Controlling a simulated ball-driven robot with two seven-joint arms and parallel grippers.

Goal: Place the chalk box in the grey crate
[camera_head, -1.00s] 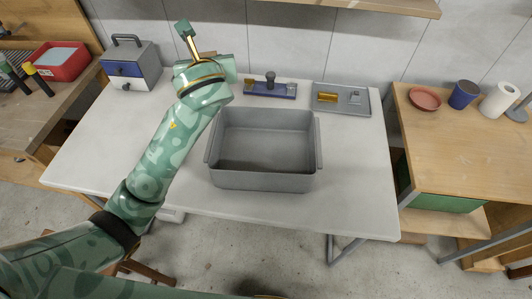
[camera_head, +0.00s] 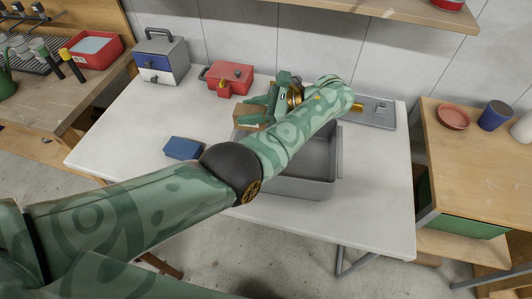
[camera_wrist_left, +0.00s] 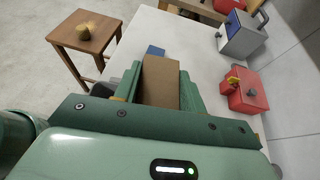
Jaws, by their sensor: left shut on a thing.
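The chalk box, a plain brown box (camera_head: 249,113), is between the fingers of my left gripper (camera_head: 262,107). The left gripper is shut on it, and in the left wrist view the box (camera_wrist_left: 160,80) sits between two green fingers. The grey crate (camera_head: 318,187) stands open on the white table, with its inside partly hidden by my left forearm. The held box is at the crate's back left corner in the head view; its exact height above the rim cannot be told. My right gripper is not in view.
A blue box (camera_head: 183,148) lies on the table left of the crate. A red container (camera_head: 229,77) and a blue-grey toolbox (camera_head: 160,56) stand at the back left. A grey tray (camera_head: 378,112) lies at the back right. The table's front left is clear.

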